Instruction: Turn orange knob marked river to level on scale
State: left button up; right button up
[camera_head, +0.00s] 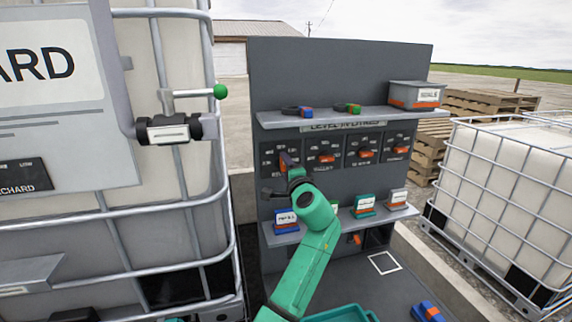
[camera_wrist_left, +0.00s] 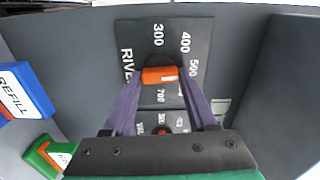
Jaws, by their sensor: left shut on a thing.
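The orange river knob (camera_wrist_left: 158,75) sits on a dark dial plate (camera_wrist_left: 198,38) lettered RIVER in the left wrist view. The scale around it shows 300, 400, 500 and 700. A pale mark shows on the right part of the knob's face. My left gripper (camera_wrist_left: 160,82) has its two purple fingers on either side of the knob and is shut on it. In the head view my left gripper (camera_head: 288,162) is at the leftmost dial of the grey panel (camera_head: 340,75) and largely hides the knob. My right gripper is not in view.
More orange knobs (camera_head: 365,154) sit in a row to the right. An upper shelf (camera_head: 340,118) holds a blue-orange item, a green item and a grey box (camera_head: 414,94). A lower shelf (camera_head: 398,213) carries labelled blocks. Large caged totes (camera_head: 510,175) stand on both sides.

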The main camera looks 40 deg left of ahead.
pick_arm(q)
jog(key=shift+a+r+m, duration=0.1)
jog(key=shift+r+m, duration=0.1)
jog(key=shift+m, duration=0.2)
jog(key=o, duration=1.4)
jog(key=shift+c, duration=0.2)
jog(key=shift+a+f, duration=0.15)
jog(key=shift+s+d+f, duration=0.15)
jog(key=shift+s+d, duration=0.05)
jog(key=shift+d, duration=0.2)
jog(key=b+v, duration=0.6)
jog(key=v, duration=0.7)
jog(key=shift+s+d, duration=0.2)
jog(key=shift+d, duration=0.05)
